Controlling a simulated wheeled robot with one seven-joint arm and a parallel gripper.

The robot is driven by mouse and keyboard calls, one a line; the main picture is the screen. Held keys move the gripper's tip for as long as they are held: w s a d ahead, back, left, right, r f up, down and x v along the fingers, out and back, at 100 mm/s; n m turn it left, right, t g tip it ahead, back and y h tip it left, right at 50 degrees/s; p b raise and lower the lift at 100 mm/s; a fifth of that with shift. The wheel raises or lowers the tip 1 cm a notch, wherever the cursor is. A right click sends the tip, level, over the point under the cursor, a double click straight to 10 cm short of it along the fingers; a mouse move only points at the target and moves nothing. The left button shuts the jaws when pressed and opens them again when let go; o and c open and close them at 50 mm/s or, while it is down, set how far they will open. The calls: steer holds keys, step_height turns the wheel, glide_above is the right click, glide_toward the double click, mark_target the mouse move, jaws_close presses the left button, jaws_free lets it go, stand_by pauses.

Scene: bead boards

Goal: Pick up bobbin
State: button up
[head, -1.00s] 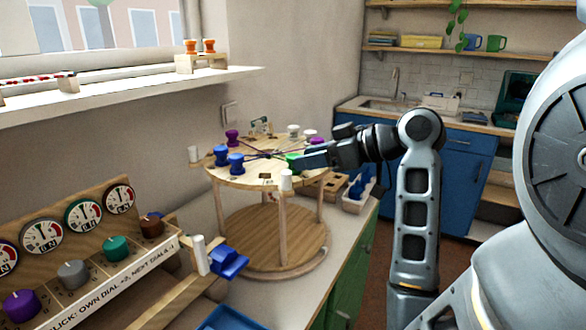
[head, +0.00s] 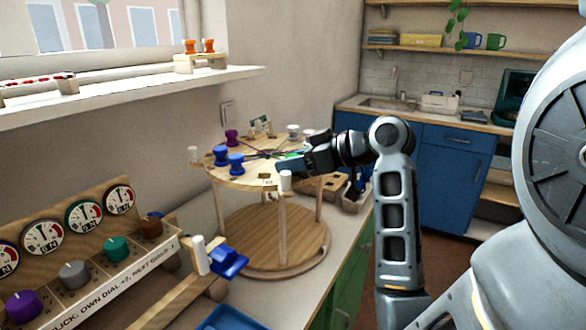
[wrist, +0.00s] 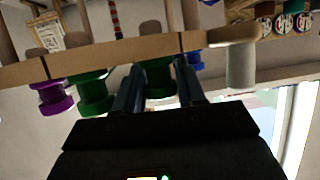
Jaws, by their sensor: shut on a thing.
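The round wooden bobbin table (head: 250,178) stands on the counter, with coloured bobbins around its top. In the wrist view a green bobbin (wrist: 159,78) sits between my two fingers, and my gripper (wrist: 160,88) is shut on it. A second green bobbin (wrist: 95,95) and a purple bobbin (wrist: 52,97) are beside it to the left. In the head view my gripper (head: 283,163) is at the right part of the tabletop and hides most of the green bobbins. Two blue bobbins (head: 236,163) stand on the left part, with a purple one (head: 231,136) behind.
White pegs (head: 286,180) rise around the table edge. A dial board (head: 90,250) with knobs stands front left, near a blue piece (head: 228,262) on a wooden arm. A small divided tray (head: 352,198) is on the counter right of the table. A shelf (head: 130,88) runs along the window.

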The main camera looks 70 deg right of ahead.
steer(key=shift+r, duration=0.1)
step_height(320, 180, up, 9)
steer(key=shift+r, duration=0.45)
